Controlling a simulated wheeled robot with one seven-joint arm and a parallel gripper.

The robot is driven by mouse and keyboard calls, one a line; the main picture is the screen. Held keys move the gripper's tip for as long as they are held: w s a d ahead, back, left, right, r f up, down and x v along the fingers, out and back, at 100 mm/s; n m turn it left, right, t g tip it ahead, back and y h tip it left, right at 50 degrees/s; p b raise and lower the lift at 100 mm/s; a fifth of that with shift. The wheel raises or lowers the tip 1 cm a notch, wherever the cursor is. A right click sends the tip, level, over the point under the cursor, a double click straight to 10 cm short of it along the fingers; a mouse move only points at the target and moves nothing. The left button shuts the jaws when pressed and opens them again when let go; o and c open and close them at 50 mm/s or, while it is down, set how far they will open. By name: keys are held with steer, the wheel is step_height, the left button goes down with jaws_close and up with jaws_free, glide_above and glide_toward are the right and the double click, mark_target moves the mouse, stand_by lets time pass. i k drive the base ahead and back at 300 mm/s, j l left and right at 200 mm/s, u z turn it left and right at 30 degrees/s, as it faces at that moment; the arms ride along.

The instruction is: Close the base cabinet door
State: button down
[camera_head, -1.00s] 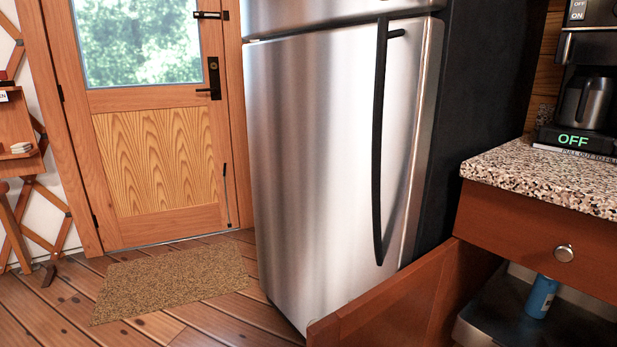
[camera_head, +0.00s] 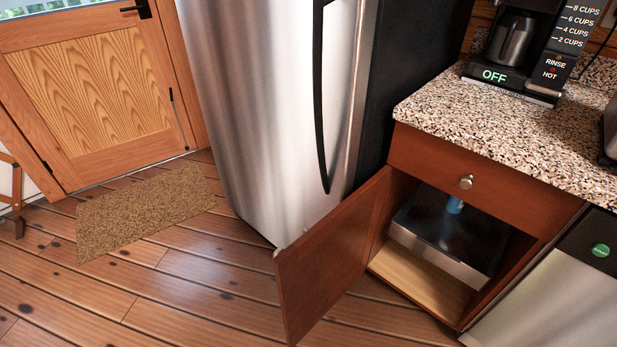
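The base cabinet door (camera_head: 333,262) is a reddish-brown wooden panel. It stands wide open, hinged on the left side of the cabinet and swung out in front of the refrigerator. The base cabinet (camera_head: 433,290) is open below a shut drawer with a round metal knob (camera_head: 466,182). Inside it are a dark and metal tray-like piece (camera_head: 440,255) and a blue item (camera_head: 455,205), partly hidden by the drawer front. My gripper is not in view.
A steel refrigerator (camera_head: 265,120) stands close behind the open door. A speckled counter (camera_head: 480,130) holds a coffee maker (camera_head: 512,50). A steel-fronted appliance (camera_head: 550,305) adjoins the cabinet on the right. A brown mat (camera_head: 145,212) lies on the otherwise clear plank floor (camera_head: 180,290).

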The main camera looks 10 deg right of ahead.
mark_target(312, 273)
steer(key=i+j+z, duration=0.1)
steer(key=z, duration=0.65)
steer(key=j+z, duration=0.3)
steer(key=j, duration=0.35)
steer(key=j+z, duration=0.3)
steer(key=j, duration=0.35)
steer(key=k+j+z, duration=0.1)
steer(key=j+z, duration=0.2)
steer(key=j, duration=0.35)
steer(key=k+j, duration=0.1)
steer(key=j, duration=0.9)
steer(key=k+j, duration=0.15)
steer(key=j, duration=0.3)
steer(key=j+z, duration=0.1)
steer(key=j, duration=1.6)
steer(key=i+z, duration=0.05)
